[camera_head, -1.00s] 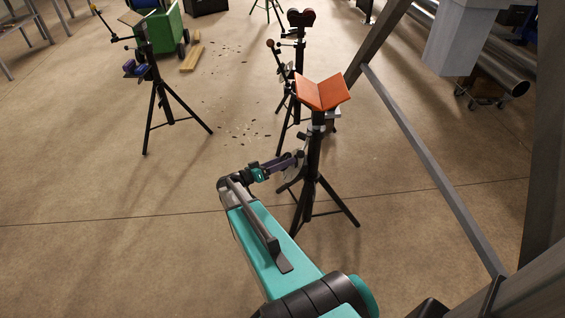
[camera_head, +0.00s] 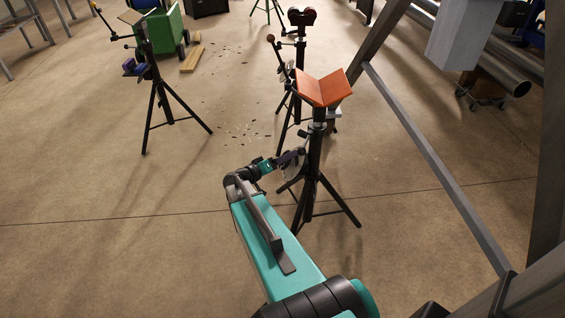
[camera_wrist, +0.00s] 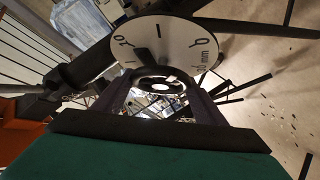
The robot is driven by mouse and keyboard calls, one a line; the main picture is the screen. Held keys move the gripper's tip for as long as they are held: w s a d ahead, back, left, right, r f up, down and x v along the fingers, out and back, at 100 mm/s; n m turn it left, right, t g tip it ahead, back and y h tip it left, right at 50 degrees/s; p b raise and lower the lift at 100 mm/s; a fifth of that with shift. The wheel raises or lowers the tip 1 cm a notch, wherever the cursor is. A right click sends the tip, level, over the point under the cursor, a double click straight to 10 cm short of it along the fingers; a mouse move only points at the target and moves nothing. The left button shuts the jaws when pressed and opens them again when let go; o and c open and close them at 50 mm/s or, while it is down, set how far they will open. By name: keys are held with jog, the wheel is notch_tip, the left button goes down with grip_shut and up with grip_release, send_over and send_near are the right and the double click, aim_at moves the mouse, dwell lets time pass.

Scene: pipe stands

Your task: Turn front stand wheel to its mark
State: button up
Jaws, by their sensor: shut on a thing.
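The front stand (camera_head: 313,165) is a black tripod with an orange V-shaped head (camera_head: 324,90). In the wrist view its pale round dial (camera_wrist: 178,45) shows black tick marks, figures and "mm". A dark pointer-like wedge (camera_wrist: 145,57) lies on the dial's lower left part. The dark wheel (camera_wrist: 158,82) sits in front of the dial, between my fingers. My gripper (camera_wrist: 160,92) is shut on the wheel; it also shows small at the stand's left side in the head view (camera_head: 290,160). The fingers hide part of the wheel, and I cannot tell which tick is its mark.
A second tripod stand (camera_head: 299,75) with a dark red head is close behind the front stand. Another stand (camera_head: 155,90) is at left, near a green cart (camera_head: 162,30). A grey slanted brace (camera_head: 435,165) passes on the right. Open floor lies left of my arm.

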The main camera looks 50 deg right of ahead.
jog(key=n+t+y+p, duration=0.1)
jog(key=n+t+y, duration=0.1)
jog(key=n, duration=0.1)
jog(key=shift+r+n, duration=0.1)
jog(key=shift+n, duration=0.2)
jog(key=shift+n+t+y+p, duration=0.3)
jog(key=shift+n+y+p, duration=0.15)
jog(key=shift+n, duration=0.25)
jog(key=shift+f, duration=0.2)
jog(key=o, duration=1.1)
jog(key=shift+c, duration=0.2)
jog(key=shift+a, duration=0.1)
